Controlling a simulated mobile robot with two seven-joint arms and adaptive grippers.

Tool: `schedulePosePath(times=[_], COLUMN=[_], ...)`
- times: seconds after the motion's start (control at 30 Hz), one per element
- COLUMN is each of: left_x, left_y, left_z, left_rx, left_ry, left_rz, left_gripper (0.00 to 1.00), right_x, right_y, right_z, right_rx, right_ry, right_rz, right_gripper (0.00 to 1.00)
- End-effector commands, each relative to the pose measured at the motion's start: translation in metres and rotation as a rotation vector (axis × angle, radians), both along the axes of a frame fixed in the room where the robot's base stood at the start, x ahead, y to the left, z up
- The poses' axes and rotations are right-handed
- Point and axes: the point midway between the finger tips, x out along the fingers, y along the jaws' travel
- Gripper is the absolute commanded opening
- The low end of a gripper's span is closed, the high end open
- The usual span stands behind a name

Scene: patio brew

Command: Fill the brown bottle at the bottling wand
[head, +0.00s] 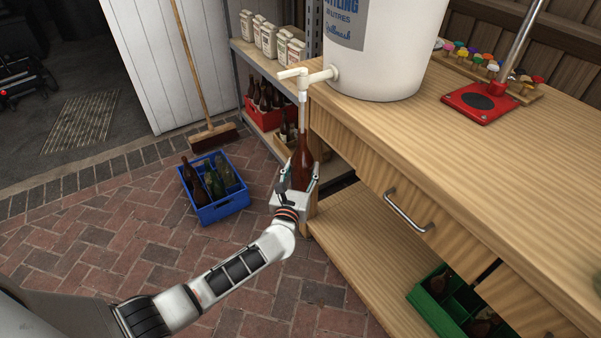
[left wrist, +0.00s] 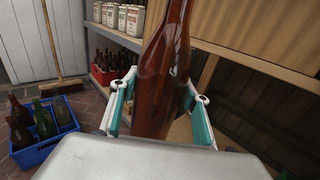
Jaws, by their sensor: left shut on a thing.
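My left gripper (head: 297,183) is shut on the brown bottle (head: 302,158) and holds it upright at the left corner of the wooden bench. The bottle's neck is directly under the white bottling wand (head: 303,92), which hangs from the tap of the white bucket (head: 375,60). The wand's lower end meets the bottle's mouth; how far inside it reaches I cannot tell. In the left wrist view the brown bottle (left wrist: 162,85) stands between the two teal-padded fingers (left wrist: 158,105), its top cut off by the frame. The liquid level is unclear. My right gripper is not in view.
A blue crate (head: 222,209) with bottles stands on the brick floor at left. A red crate (head: 262,118) sits on the shelf behind. A green crate (head: 430,312) is under the bench drawer. A red capper (head: 480,104) stands on the bench top.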

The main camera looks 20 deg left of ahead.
Motion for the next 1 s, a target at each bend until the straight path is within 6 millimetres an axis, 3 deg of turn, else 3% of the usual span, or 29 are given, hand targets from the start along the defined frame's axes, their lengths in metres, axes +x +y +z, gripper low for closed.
schedulePosePath(times=[0.03,0.43,1.0], left_x=[0.002,0.002,0.001], left_y=[0.000,-0.001,0.000], left_z=[0.011,0.036,0.036], left_rx=[-0.001,-0.001,-0.001], left_ry=[-0.009,-0.009,-0.003], left_rz=[0.000,0.000,0.000], left_gripper=[0.13,0.13,0.13], right_x=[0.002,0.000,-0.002], right_y=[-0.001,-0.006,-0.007], right_z=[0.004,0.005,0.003], right_rx=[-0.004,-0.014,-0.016], right_ry=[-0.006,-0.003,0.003], right_rz=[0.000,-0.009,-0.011], right_gripper=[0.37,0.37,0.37])
